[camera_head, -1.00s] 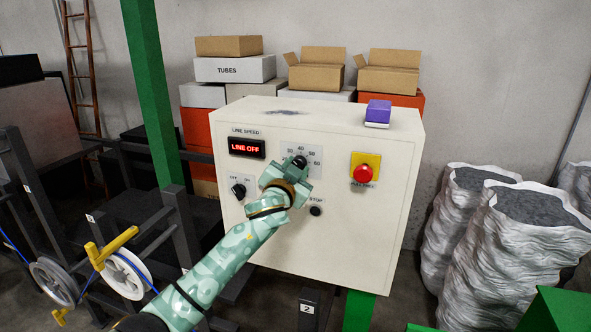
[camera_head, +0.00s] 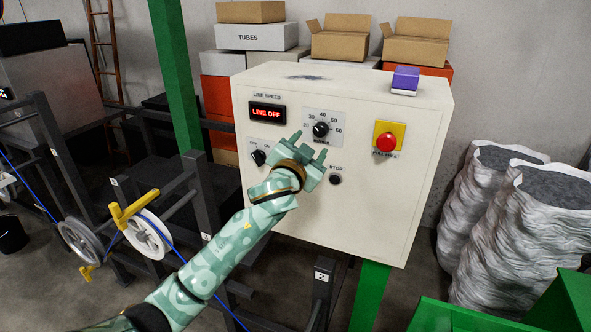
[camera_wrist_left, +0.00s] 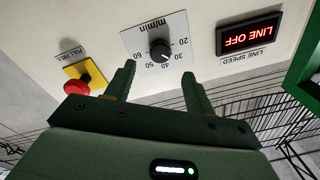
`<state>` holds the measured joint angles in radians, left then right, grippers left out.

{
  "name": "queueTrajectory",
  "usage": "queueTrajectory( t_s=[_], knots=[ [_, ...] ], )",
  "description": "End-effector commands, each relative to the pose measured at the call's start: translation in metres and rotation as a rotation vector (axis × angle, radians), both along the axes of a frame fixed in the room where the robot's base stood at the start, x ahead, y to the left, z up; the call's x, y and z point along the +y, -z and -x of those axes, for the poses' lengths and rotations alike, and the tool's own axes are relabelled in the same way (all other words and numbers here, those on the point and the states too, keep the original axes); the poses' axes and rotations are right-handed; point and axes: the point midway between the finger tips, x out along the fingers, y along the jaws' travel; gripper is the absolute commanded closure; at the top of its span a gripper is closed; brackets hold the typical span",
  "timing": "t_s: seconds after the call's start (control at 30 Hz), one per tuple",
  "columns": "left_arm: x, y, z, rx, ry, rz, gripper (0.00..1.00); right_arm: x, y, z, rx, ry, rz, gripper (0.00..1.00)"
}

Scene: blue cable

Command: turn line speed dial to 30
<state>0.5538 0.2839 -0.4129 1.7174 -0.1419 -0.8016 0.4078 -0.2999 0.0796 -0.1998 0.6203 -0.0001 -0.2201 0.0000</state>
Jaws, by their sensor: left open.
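The line speed dial (camera_head: 321,129) is a round black knob on a pale scale plate on the cream control box (camera_head: 390,210). In the left wrist view the dial (camera_wrist_left: 160,50) appears upside down, with the numbers 20 to 60 around it. I cannot tell surely which number its mark points to. The display (camera_head: 267,112) reads LINE OFF in red. My left gripper (camera_head: 310,146) is open and empty, just below the dial. In the left wrist view its fingertips (camera_wrist_left: 159,70) spread to either side below the dial, apart from it. My right gripper is not in view.
An OFF/ON switch (camera_head: 258,157), a STOP button (camera_head: 335,179) and a red emergency button (camera_head: 386,142) on yellow sit on the same panel. A purple-topped object (camera_head: 404,80) stands on the box. Reels with blue cable (camera_head: 147,234) are at left, grey sacks (camera_head: 510,205) at right.

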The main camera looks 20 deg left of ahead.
Motion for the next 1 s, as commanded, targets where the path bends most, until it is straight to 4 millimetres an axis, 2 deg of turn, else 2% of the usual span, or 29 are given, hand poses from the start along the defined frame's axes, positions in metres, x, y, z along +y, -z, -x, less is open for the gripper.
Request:
queueTrajectory(
  t_s=[0.03, 0.2, 0.4, 0.6, 1.0],
  knots=[
    [0.0, 0.004, 0.015, 0.0, 0.001, 0.001, 0.46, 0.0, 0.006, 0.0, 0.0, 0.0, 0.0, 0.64],
    [0.0, 0.006, 0.058, 0.001, 0.002, 0.003, 0.46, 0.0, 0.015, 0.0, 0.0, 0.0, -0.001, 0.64],
    [0.0, 0.005, 0.089, 0.001, 0.001, 0.001, 0.46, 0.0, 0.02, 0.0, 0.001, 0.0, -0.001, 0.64],
    [0.0, 0.003, 0.097, 0.0, 0.0, 0.0, 0.46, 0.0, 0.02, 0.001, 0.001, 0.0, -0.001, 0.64],
    [0.0, 0.006, 0.096, 0.003, 0.001, 0.0, 0.46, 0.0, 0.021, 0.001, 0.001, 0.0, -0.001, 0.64]
  ],
)
